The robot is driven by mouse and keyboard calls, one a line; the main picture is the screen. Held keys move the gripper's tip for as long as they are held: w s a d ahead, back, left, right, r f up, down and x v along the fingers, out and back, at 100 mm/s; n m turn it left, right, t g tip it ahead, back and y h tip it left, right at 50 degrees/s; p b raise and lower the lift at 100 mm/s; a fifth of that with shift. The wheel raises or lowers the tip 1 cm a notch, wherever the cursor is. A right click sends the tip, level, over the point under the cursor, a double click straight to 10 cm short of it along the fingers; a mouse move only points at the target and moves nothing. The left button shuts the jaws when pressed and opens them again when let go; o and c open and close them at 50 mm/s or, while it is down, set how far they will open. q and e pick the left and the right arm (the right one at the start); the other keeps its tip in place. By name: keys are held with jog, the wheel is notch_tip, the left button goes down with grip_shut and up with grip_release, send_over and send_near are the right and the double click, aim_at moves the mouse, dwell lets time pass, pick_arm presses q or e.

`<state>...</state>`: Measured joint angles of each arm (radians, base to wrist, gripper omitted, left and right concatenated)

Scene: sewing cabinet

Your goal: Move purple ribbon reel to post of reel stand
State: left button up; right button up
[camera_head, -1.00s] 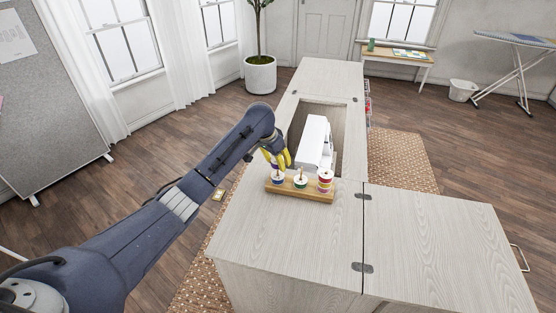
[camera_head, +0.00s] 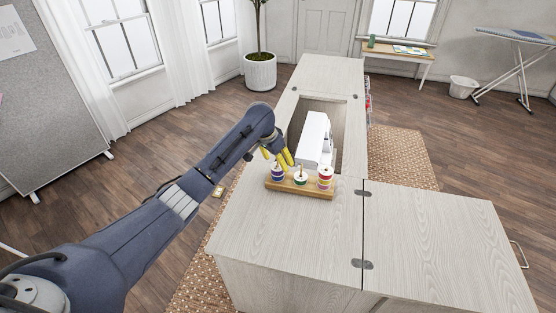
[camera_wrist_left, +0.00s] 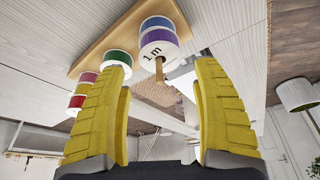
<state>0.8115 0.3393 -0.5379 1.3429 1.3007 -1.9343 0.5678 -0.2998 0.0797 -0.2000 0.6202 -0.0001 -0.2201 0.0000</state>
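The wooden reel stand (camera_head: 300,190) sits on the cabinet top and carries three posts. The purple ribbon reel (camera_wrist_left: 159,36) is around the left post, stacked on a blue reel (camera_wrist_left: 155,21); its white face reads "1 m". The bare post tip (camera_wrist_left: 159,70) sticks out of it. The same stack shows in the head view (camera_head: 278,174). My left gripper (camera_head: 278,156) is just above and behind this post. Its yellow fingers are spread and empty in the left wrist view (camera_wrist_left: 165,75), apart from the reel. My right gripper is not in view.
A green reel (camera_head: 300,180) is on the middle post, and a stack with red reels (camera_head: 325,178) is on the right post. A white sewing machine (camera_head: 315,140) stands close behind the stand in the cabinet opening. The front cabinet top (camera_head: 285,235) is clear.

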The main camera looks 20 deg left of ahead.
pick_arm(q)
jog(key=v, duration=1.2)
dwell(0.5)
